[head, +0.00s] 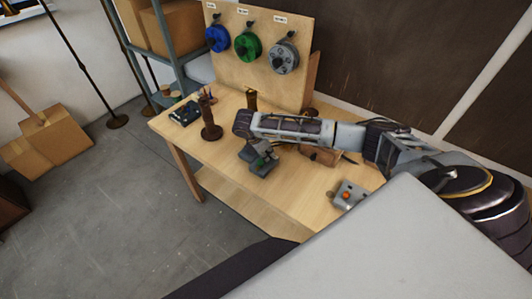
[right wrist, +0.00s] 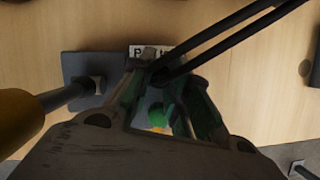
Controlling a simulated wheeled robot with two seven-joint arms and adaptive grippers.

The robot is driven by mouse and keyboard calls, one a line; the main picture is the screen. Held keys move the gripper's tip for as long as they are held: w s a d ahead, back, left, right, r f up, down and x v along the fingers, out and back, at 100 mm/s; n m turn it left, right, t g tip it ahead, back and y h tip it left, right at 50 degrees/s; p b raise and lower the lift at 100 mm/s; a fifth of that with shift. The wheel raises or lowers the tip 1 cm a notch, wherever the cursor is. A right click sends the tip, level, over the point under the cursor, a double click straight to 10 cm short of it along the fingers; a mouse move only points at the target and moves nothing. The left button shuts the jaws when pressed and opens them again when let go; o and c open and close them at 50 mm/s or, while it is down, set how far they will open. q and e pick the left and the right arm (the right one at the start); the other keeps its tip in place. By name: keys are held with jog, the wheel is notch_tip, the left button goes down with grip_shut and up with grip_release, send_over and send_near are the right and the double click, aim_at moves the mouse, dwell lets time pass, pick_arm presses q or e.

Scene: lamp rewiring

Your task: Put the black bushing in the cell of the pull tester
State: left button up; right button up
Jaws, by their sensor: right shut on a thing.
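My right gripper (right wrist: 155,75) reaches in over the table from the right. It is shut, with its dark fingertips drawn together. The black bushing is not clearly seen; what lies between the tips is mostly hidden by the fingers. Below the fingers, the right wrist view shows a dark grey plate (right wrist: 78,68) and a partly covered label starting with P, which look like the pull tester. A green spot (right wrist: 157,118) shows between the fingers. In the head view a grey device with green on it, apparently the tester (head: 262,166), stands under my wrist. The cell is hidden. My left gripper is out of view.
A dark post on a round base (head: 211,131) stands left of my wrist. A grey box with an orange button (head: 347,195) is at right. A pegboard with blue, green and grey spools (head: 247,46) stands behind. A yellow-ended rod (right wrist: 18,115) is close at left in the wrist view.

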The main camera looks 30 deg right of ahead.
jog(key=shift+f, duration=0.1)
jog(key=o, duration=0.9)
jog(key=shift+v, duration=6)
